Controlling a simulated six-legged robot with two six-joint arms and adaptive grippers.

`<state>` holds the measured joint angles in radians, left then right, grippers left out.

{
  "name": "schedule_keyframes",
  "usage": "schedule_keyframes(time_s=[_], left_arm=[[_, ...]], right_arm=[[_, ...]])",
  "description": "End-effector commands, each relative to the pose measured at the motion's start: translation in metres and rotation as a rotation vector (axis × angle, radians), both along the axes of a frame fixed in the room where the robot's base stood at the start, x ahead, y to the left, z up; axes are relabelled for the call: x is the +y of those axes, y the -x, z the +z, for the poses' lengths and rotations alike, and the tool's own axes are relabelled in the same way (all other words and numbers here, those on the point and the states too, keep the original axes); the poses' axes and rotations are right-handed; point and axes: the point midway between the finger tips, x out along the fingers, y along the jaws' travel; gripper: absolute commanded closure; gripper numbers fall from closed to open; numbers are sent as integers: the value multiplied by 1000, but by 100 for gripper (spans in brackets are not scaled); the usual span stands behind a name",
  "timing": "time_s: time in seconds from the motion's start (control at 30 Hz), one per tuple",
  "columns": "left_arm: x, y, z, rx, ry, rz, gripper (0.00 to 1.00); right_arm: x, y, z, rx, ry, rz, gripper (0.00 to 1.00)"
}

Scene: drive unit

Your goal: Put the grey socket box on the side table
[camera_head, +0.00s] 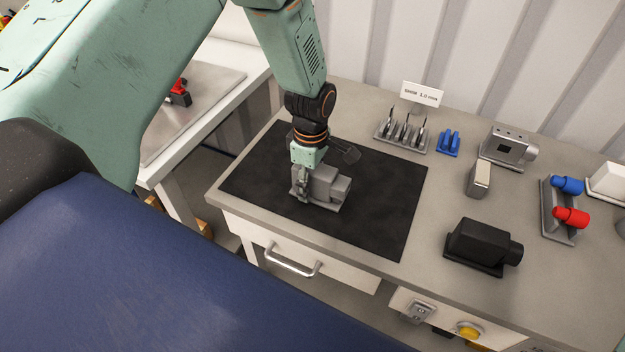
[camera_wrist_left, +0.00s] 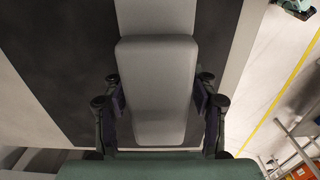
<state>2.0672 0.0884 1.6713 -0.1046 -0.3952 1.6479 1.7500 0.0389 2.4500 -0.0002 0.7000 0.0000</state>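The grey stepped box (camera_head: 325,186), which I take for the socket box, appears to rest on the black mat. My left gripper (camera_head: 303,190) points down over its left part, with a finger in front of its near side. In the left wrist view the grey box (camera_wrist_left: 155,90) lies between the two dark pads of the left gripper (camera_wrist_left: 158,100). The pads are close along both sides; I cannot tell whether they press on it. The side table (camera_head: 235,62) is the white one at left, bearing a metal plate. My right gripper is not in view.
The workbench (camera_head: 430,185) carries the black mat (camera_head: 385,200). To its right stand a black motor-like unit (camera_head: 480,245), a silver housing (camera_head: 508,146), a small metal block (camera_head: 478,179), a blue rack (camera_head: 449,142) and red and blue parts. A red clamp-like thing (camera_head: 180,93) sits on the side table. A gap separates the tables.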

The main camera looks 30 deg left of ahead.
Motion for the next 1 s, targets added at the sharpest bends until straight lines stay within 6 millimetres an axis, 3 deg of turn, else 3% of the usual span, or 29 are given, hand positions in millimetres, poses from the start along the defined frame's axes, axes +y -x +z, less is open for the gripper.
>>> schedule_keyframes(time_s=[0.3,0.43,0.8,1.0], left_arm=[[0,0,1,-1,-1,-1,36],[0,-1,11,-2,0,-1,36],[1,-1,83,-3,0,-2,36],[1,-1,113,-3,0,-1,36]], right_arm=[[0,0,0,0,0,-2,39],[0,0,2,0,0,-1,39],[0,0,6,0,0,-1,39],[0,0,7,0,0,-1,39]])
